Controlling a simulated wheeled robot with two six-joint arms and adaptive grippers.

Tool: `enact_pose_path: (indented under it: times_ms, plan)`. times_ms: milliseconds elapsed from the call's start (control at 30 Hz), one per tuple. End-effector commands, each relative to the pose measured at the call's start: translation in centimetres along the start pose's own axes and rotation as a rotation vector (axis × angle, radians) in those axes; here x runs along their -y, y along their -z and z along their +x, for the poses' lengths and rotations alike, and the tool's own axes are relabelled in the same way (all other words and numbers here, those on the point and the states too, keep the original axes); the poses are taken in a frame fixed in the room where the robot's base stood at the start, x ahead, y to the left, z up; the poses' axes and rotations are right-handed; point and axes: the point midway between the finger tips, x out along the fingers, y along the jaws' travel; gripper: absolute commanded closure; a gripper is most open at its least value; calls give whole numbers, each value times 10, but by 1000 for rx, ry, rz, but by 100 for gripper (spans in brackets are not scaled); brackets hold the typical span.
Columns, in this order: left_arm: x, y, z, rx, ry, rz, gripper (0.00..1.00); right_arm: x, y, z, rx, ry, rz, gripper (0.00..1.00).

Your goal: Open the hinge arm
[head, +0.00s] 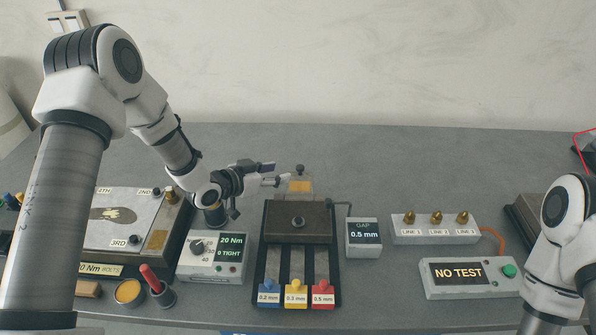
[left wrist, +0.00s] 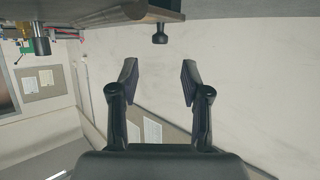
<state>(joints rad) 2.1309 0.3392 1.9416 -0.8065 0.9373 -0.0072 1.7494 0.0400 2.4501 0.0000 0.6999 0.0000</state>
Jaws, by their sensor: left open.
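My left gripper (head: 272,175) is open and empty, reaching in from the left behind the dark block (head: 290,208) of the gap fixture. Its fingers also show spread apart in the left wrist view (left wrist: 158,82). Just right of the fingertips in the head view is a small amber plate (head: 299,186) with a dark knob (head: 300,169) on top. I cannot tell for sure whether this is the hinge arm. In the left wrist view a dark knob (left wrist: 160,38) lies above the gap between the fingers, apart from both. My right gripper is out of view.
Blue (head: 268,296), yellow (head: 295,296) and red (head: 322,296) tabs sit at the fixture's front. A gap display (head: 364,238) stands right of it, a torque box (head: 214,262) left. A NO TEST box (head: 470,276) stands at right. The table's back is clear.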

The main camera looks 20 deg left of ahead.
Motion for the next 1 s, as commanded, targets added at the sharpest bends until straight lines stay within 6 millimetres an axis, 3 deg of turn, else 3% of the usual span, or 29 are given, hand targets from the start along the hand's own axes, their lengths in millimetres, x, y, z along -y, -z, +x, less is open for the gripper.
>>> enact_pose_path:
  times_ms: [433,733,767,867,900,1000]
  plan:
    - [0,2,69,1,-1,2,53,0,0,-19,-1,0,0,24]
    - [0,1,77,-1,0,0,53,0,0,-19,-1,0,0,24]
    - [0,1,77,-1,0,0,60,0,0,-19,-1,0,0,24]
    - [0,1,77,-1,0,0,95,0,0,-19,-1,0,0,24]
    - [0,1,77,0,0,0,100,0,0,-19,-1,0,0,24]
    - [0,1,76,0,0,0,100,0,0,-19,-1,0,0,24]
